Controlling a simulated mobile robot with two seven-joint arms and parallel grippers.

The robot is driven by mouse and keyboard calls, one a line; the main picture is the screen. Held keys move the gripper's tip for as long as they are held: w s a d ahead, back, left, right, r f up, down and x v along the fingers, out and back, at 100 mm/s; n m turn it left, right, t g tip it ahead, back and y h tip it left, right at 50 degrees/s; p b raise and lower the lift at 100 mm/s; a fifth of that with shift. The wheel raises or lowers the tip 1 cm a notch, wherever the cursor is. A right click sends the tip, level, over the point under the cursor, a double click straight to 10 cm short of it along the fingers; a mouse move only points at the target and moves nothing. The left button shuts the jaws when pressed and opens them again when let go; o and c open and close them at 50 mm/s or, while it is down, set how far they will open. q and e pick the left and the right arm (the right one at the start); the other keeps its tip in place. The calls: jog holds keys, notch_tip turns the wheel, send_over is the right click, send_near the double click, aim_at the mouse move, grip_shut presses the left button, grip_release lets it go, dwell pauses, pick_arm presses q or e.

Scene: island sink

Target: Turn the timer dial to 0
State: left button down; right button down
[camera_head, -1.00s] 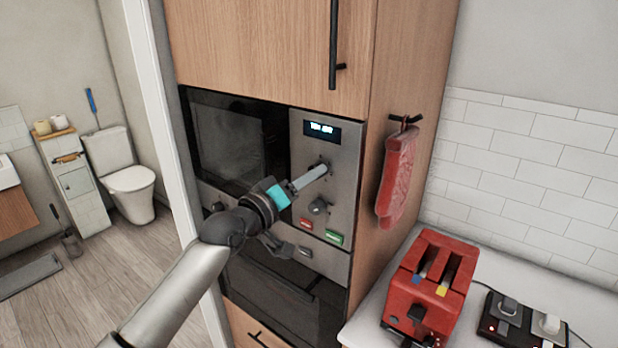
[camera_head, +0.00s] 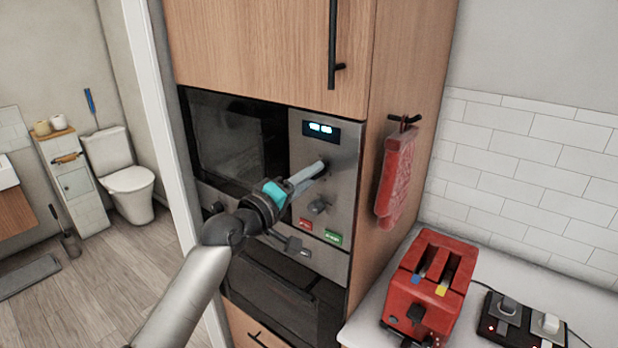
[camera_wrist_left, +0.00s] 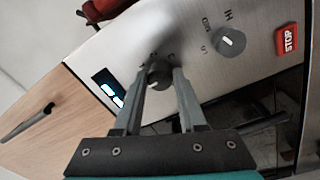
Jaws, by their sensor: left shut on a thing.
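The microwave's control panel (camera_head: 340,155) is a steel strip with a lit display (camera_head: 321,129) at its top. The display's digits are too blurred to read surely. The timer dial (camera_wrist_left: 159,74) is a dark round knob with a pale mark, below the display. My left gripper (camera_wrist_left: 160,80) is shut on this dial, one finger on each side. In the head view my left gripper (camera_head: 321,167) reaches the panel and hides the dial. A second knob (camera_head: 319,205) sits below and also shows in the wrist view (camera_wrist_left: 229,41). My right gripper is not in view.
Red stop (camera_head: 306,223) and green start (camera_head: 333,238) buttons sit low on the panel. A red oven mitt (camera_head: 396,180) hangs on the cabinet side. A red toaster (camera_head: 430,285) and a power strip (camera_head: 508,322) stand on the counter at right.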

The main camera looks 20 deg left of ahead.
pick_arm(q)
jog(key=shift+c, duration=2.4)
grip_release()
jog(key=b+v, duration=0.3)
jog(key=v, duration=1.2)
jog(key=shift+s, duration=0.15)
